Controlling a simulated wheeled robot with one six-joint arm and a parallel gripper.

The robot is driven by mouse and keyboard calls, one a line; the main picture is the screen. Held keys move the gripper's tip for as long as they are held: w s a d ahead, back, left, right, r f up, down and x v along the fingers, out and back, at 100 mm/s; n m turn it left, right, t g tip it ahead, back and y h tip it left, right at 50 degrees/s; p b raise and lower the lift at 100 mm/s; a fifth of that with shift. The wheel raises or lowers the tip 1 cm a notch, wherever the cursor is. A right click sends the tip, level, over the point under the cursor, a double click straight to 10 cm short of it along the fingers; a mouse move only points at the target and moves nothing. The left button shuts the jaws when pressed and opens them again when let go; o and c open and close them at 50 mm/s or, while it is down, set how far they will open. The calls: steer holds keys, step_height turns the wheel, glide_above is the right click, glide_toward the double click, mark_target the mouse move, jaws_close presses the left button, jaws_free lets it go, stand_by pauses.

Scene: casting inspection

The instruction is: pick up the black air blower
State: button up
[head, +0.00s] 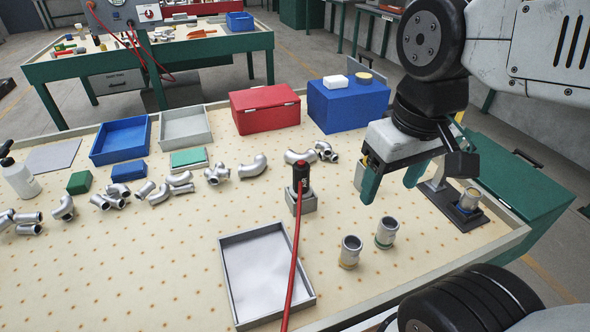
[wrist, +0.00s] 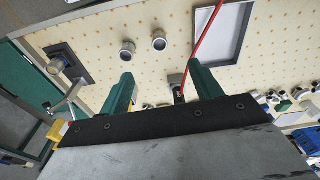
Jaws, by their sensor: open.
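The black air blower (head: 301,176) stands upright in a small grey holder block (head: 301,201) near the middle of the table. A red hose (head: 293,255) runs from it toward the near edge. In the wrist view the blower (wrist: 177,81) shows beyond the fingers, partly hidden by the gripper body. My gripper (head: 391,190) has green fingers spread apart with nothing between them. It hangs over the table to the right of the blower, clear of it. The open fingers also show in the wrist view (wrist: 160,75).
Two metal cylinders (head: 350,252) (head: 386,232) stand right of a grey tray (head: 267,275). A black fixture (head: 462,213) holds another part at the right. Pipe elbows (head: 253,166) lie to the left. Red (head: 265,109) and blue (head: 347,105) boxes stand behind.

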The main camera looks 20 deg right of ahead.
steer(key=w+f+n, duration=0.1)
steer(key=w+n, duration=0.6)
steer(key=w, duration=0.4)
steer(key=n+g, duration=0.1)
steer(key=n, duration=0.9)
glide_above(301, 165)
steer(key=f, duration=1.1)
steer(key=shift+d, duration=0.4)
steer(key=f, duration=0.7)
steer(key=shift+a+f, duration=0.35)
steer(key=shift+f, duration=0.05)
steer(key=c, duration=1.2)
